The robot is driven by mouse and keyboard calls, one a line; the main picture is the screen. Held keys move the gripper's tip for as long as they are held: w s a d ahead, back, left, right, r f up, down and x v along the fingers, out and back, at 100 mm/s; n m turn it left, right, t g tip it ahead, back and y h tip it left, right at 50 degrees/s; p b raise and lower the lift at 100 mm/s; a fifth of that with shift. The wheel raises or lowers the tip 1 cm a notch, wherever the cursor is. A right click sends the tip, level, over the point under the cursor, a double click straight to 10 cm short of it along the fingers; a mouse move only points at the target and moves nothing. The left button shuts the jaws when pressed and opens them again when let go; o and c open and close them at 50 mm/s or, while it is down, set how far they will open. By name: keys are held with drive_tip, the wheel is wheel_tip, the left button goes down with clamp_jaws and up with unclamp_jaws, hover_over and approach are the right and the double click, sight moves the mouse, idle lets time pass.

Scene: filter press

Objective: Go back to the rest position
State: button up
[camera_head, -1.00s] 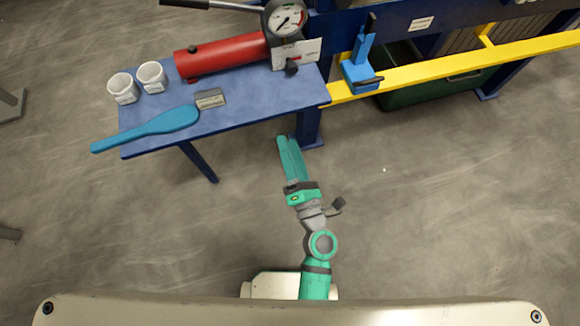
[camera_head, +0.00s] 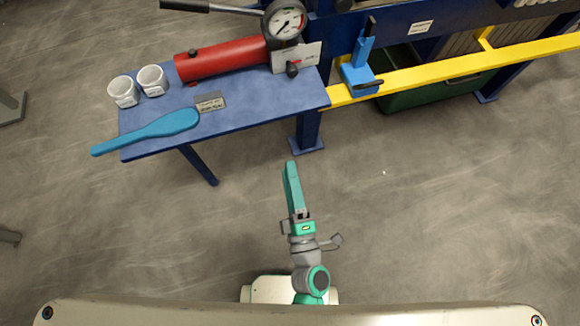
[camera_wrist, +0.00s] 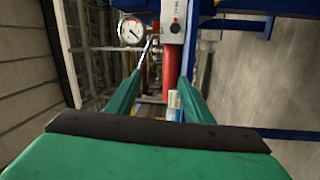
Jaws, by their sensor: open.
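My gripper (camera_head: 291,172) is teal and points up toward the blue table in the head view. It is held over open grey floor, apart from the table. In the wrist view my gripper (camera_wrist: 155,95) shows its two fingers spread apart, with nothing between them. The head view looks down on the fingers, so their gap is hard to see there.
The blue table (camera_head: 240,113) carries a red cylinder (camera_head: 222,60) with a gauge (camera_head: 285,20), two white cups (camera_head: 124,91), a blue paddle (camera_head: 165,125) and a grey label block (camera_head: 211,103). A yellow rail (camera_head: 440,70) holds a blue clamp-like part (camera_head: 359,75). Floor (camera_head: 420,220) right is clear.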

drive_tip(key=shift+s, duration=0.1)
drive_tip(key=s+f+m+g+h, duration=0.2)
drive_tip(key=s+m+g+h, duration=0.1)
drive_tip(key=s+m, duration=1.1)
drive_tip(key=shift+s+d+f+m+g+h, duration=0.25)
drive_tip(key=shift+m+g+h, duration=0.2)
drive_tip(key=shift+m, duration=2.05)
